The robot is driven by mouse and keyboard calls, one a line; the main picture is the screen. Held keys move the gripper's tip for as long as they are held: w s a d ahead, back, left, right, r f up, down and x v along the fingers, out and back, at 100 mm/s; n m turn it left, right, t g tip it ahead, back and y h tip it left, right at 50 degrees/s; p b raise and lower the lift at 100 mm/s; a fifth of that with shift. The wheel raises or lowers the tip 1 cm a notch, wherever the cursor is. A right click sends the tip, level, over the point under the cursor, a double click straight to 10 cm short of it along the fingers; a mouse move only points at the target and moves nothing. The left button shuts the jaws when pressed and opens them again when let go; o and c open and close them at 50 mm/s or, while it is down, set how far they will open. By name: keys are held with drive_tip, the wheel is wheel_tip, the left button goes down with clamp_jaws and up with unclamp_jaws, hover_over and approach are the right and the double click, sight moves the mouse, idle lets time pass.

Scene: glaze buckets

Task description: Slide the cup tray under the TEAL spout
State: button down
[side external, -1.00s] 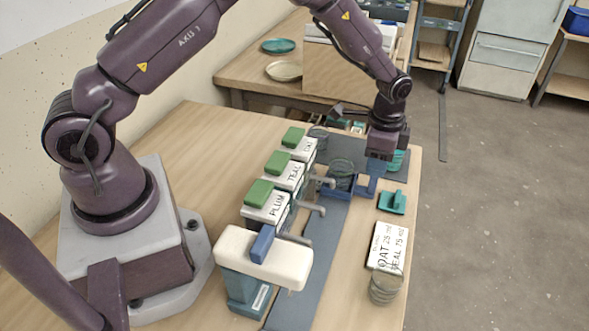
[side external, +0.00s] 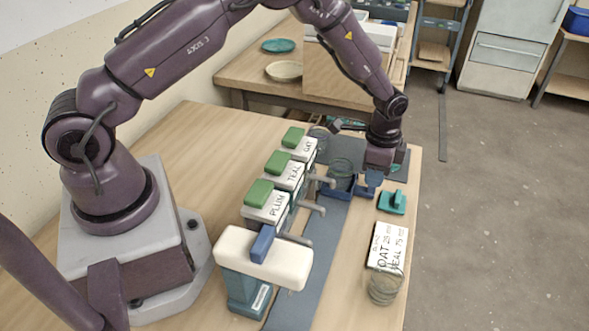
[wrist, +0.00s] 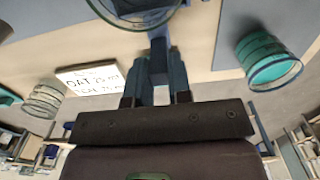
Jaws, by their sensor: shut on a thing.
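The blue cup tray (side external: 334,192) holds a clear glass cup (side external: 342,170) and sits on the grey-blue strip, beside the farthest spout. My gripper (side external: 371,178) is shut on the tray's blue handle; the wrist view shows the handle (wrist: 158,58) between the fingers (wrist: 157,88). The TEAL dispenser (side external: 290,174) with a green lid is the middle of three. The spout (side external: 314,207) that seems to be its own is nearer the side camera than the tray. Part of the handle is hidden by my fingers.
OAT (side external: 307,150) and PLUM (side external: 266,207) dispensers flank TEAL. A white-topped press (side external: 262,258) stands nearest the side camera. A teal cup (wrist: 268,62) shows in the wrist view. The strip (side external: 318,262) is clear toward the camera.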

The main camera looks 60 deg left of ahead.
drive_tip(key=shift+s+d, duration=3.85)
drive_tip(key=shift+d, duration=0.05)
drive_tip(key=shift+s+d, duration=1.5)
drive_tip(key=c, duration=1.1)
unclamp_jaws()
wheel_tip(320, 180, up, 7)
